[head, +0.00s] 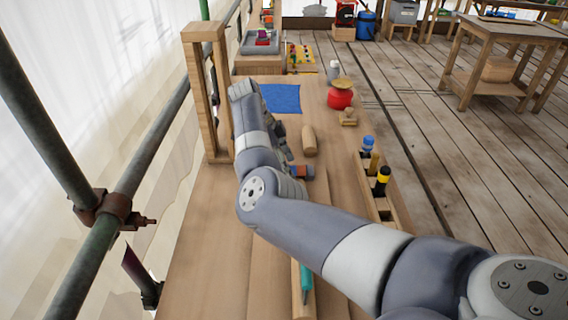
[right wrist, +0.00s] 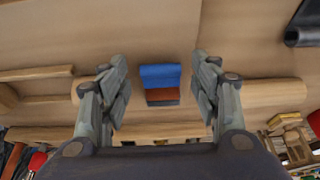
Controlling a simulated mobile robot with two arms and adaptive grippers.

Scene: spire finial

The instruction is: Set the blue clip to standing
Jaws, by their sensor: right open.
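The blue clip (right wrist: 160,76) shows in the right wrist view as a small block with a blue upper part and a brown-red lower part. It lies on the wooden bench between my right gripper's (right wrist: 160,66) spread fingers, with a gap on both sides. The fingers are open and empty. In the head view a small blue and brown-red piece, apparently the clip (head: 301,171), shows beside my right arm. My right gripper (head: 284,148) is mostly hidden there by its own arm. Whether the clip lies flat or on edge is unclear. My left gripper is out of view.
A wooden tray (head: 389,214) with upright tools stands right of the clip. A wooden block (head: 309,140), a blue mat (head: 281,98) and a red pot (head: 340,98) are farther back. A wooden frame (head: 193,95) stands at left. A teal-handled tool (head: 306,283) lies in front.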

